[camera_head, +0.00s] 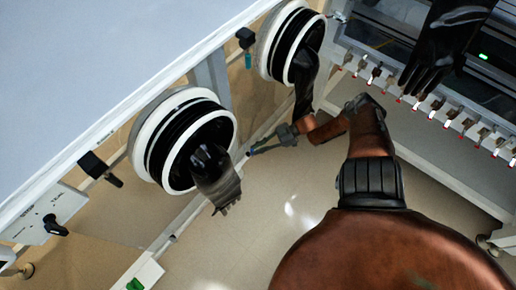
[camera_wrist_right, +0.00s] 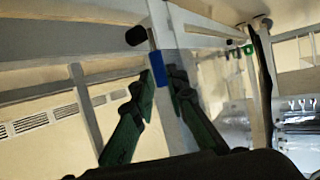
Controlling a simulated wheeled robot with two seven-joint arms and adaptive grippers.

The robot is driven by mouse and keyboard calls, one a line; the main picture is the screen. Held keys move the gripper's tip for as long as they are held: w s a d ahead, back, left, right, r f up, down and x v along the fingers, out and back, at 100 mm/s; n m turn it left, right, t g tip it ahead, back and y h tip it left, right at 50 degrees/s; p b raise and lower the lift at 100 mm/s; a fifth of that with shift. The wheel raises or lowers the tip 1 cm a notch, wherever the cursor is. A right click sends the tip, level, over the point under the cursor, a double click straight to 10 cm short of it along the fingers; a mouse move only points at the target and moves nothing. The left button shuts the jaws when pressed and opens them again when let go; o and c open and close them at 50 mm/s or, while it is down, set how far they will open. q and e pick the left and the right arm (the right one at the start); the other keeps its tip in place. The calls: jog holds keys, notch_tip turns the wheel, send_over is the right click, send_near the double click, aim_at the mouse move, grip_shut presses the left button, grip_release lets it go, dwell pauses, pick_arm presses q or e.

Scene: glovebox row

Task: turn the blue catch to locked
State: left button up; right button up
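In the head view my right gripper (camera_head: 251,152) is between the two glove ports, low beside the bench. The blue piece is not clear there. My left gripper is not in view.
Two round glove ports (camera_head: 143,150) with hanging black gloves (camera_head: 218,185) flank my right gripper. A black bracket with a teal handle (camera_head: 248,60) hangs from the bench edge. A row of red-tipped pegs (camera_head: 433,111) lies at the right. The floor between is clear.

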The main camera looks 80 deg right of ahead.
jog(key=shift+o, duration=0.5)
jog(key=v, duration=1.2)
dwell(0.5)
